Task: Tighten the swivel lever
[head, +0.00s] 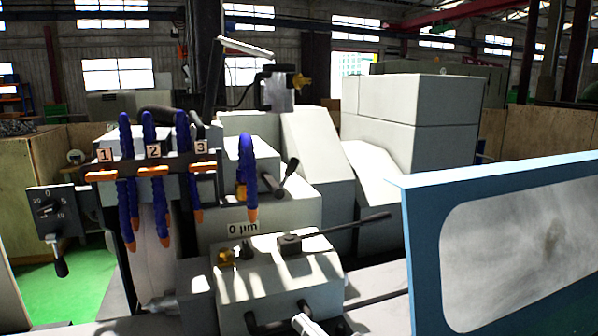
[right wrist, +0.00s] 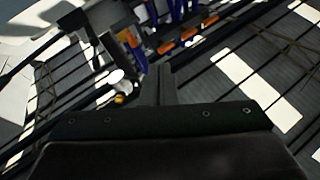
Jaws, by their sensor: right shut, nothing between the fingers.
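A black lever (head: 345,228) with a long straight handle sits on a square dark base on top of the grey block in the head view. Its handle points right and slightly up. A shorter black lever (head: 284,181) stands on the housing behind it. I cannot tell for certain which is the swivel lever. My right gripper (right wrist: 160,72) is shut and empty in the right wrist view, its dark fingers together. In the head view only a pale part at the bottom edge, in front of the block, seems to be mine. My left gripper is out of view.
Blue coolant hoses (head: 152,150) with orange fittings hang left of the block. A brass-coloured knob (head: 226,257) sits on the block's left side. A blue-framed window panel (head: 420,250) bounds the right. A dial with a lever (head: 50,211) is at far left.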

